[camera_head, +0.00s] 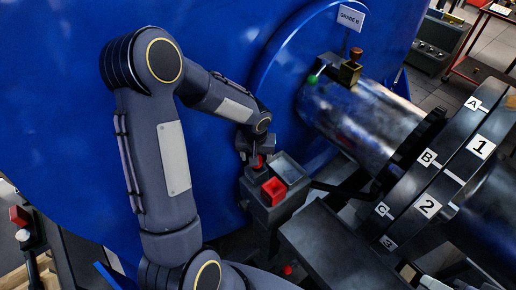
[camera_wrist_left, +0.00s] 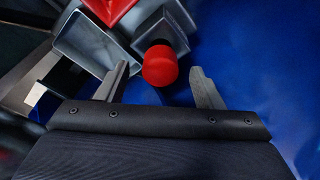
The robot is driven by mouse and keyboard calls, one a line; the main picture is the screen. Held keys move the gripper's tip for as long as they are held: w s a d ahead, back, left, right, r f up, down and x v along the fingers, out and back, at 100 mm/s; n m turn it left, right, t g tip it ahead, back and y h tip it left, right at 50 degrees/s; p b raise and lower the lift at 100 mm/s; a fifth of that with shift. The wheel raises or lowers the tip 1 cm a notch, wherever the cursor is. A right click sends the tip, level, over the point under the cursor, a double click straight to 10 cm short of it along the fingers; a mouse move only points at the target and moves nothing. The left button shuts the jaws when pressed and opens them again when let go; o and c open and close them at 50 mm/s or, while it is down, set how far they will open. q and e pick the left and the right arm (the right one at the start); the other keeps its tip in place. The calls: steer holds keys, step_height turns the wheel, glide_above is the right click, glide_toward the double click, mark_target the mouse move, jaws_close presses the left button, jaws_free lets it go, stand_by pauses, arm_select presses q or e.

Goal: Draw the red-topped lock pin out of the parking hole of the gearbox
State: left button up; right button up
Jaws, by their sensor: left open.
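The red-topped lock pin (camera_head: 257,161) stands at the far left corner of the dark grey gearbox housing (camera_head: 262,215). Its round red top (camera_wrist_left: 160,65) shows large in the left wrist view, above a grey square block (camera_wrist_left: 168,25). My left gripper (camera_head: 251,147) is over the pin, its jaws open. In the left wrist view its two fingertips (camera_wrist_left: 160,75) are on either side of the red top, with gaps visible. The pin's shaft and the hole are hidden. My right gripper is not in view.
A red square block (camera_head: 274,190) sits on the housing close to the pin, beside an open grey compartment (camera_head: 288,168). The large blue casing (camera_head: 230,40) rises close behind my gripper. A metal shaft (camera_head: 365,115) and numbered black coupling (camera_head: 440,185) lie to the right.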

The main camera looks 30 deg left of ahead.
arm_select(q)
steer(key=shift+w+f, duration=0.15)
steer(key=shift+f, duration=0.8)
steer(key=c, duration=1.1)
steer(key=shift+r+p, duration=1.8)
steer(key=shift+r, duration=1.35)
steer(key=shift+c, duration=0.2)
